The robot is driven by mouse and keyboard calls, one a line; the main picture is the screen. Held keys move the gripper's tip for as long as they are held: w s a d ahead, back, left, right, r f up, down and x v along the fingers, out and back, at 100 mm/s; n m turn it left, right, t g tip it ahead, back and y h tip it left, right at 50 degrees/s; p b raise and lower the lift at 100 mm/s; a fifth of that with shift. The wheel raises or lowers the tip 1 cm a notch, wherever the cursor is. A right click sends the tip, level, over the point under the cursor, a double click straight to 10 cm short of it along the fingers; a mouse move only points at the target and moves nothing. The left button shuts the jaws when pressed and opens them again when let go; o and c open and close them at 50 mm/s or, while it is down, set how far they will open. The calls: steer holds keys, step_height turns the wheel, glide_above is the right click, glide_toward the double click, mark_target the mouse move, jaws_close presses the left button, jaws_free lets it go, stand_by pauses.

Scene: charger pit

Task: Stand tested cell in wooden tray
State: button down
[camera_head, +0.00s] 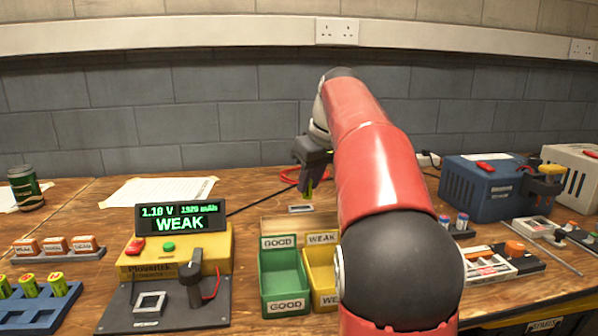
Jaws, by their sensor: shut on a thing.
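My gripper (308,189) points down at the middle of the bench, shut on a yellow-green cell (309,195) of which only a small part shows. The cell is above or near a small pale square frame (300,209); I cannot tell whether they touch. A wooden piece (284,226), perhaps the tray, is just in front, behind a green GOOD bin (286,287) and a yellow WEAK bin (322,268). My arm hides the right part of this area. The yellow tester (190,238) reads WEAK, 1.10 V, 1929 mAh; its square cradle (149,303) looks empty.
A blue rack (40,308) holds several yellow-green cells at the front left. Orange-and-white blocks (56,246) stand behind it, near a dark green cup (26,188). A blue charger box (488,186) and small tools fill the right side. Paper (160,190) lies at the back left.

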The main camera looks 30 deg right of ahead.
steer(key=shift+s+f+b, duration=0.1)
steer(key=shift+f+b, duration=2.75)
steer(key=shift+b, duration=0.05)
steer(key=shift+f, duration=0.4)
steer(key=shift+s, duration=0.15)
steer(key=shift+f+b, duration=0.3)
steer(key=shift+f, duration=0.45)
steer(key=c, duration=1.2)
jaws_free()
steer(key=shift+r, duration=0.1)
